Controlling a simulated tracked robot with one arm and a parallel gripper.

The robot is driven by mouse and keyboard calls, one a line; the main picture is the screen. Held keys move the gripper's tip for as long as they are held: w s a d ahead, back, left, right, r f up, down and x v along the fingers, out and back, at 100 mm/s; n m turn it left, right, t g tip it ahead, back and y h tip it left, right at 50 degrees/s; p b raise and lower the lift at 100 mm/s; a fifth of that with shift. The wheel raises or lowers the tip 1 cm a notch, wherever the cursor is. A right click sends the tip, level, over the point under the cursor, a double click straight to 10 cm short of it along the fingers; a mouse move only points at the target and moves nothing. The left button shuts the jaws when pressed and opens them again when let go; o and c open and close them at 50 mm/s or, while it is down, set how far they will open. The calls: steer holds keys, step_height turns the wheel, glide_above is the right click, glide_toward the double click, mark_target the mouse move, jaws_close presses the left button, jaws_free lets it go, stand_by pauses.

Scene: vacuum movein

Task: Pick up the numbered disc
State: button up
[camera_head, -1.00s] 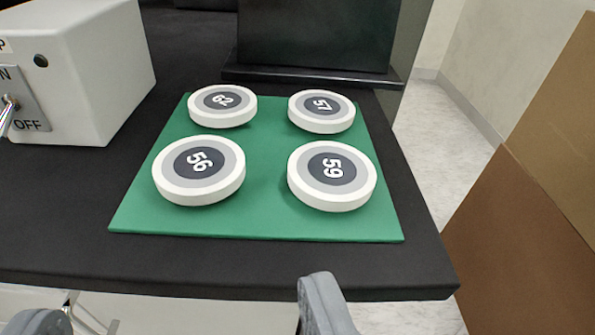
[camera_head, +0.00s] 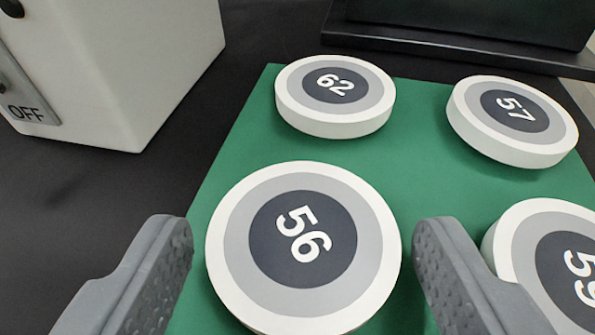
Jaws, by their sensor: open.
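Several white discs with grey rings and dark numbered centres lie flat on a green mat (camera_head: 236,148). Disc 56 (camera_head: 303,240) is nearest the middle, at the bottom. Disc 62 (camera_head: 335,94) is behind it, disc 57 (camera_head: 512,118) is at the back right, and disc 59 (camera_head: 555,262) is at the lower right, partly cut off and partly behind my right finger. My gripper (camera_head: 305,245) is open and empty. In the picture its fingers stand on either side of disc 56, with no contact visible. I cannot tell its exact height over the mat.
A white box (camera_head: 130,75) with an OFF label stands at the upper left. A black stand base (camera_head: 450,45) crosses the back of the black table. Bare black table (camera_head: 75,215) is free at the left, beside the mat.

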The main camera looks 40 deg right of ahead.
mark_target(308, 293)
steer(key=shift+w+d+f, duration=0.35)
steer(key=shift+w+d, duration=0.05)
steer(key=c, duration=0.8)
steer(key=shift+r, duration=0.1)
steer(key=shift+r, duration=0.1)
steer(key=shift+r+p, duration=0.5)
steer(key=shift+r, duration=1)
steer(key=shift+s+a+r, duration=0.1)
steer(key=shift+s+r, duration=0.05)
steer(key=shift+r, duration=0.1)
steer(key=s+b, duration=0.2)
steer(key=s, duration=0.3)
steer(key=s+a+b, duration=0.1)
steer(key=s+b, duration=0.1)
steer(key=s, duration=0.3)
steer(key=s+r+b, duration=0.1)
steer(key=s+b, duration=0.2)
steer(key=s, duration=0.2)
steer(key=shift+s+a, duration=0.25)
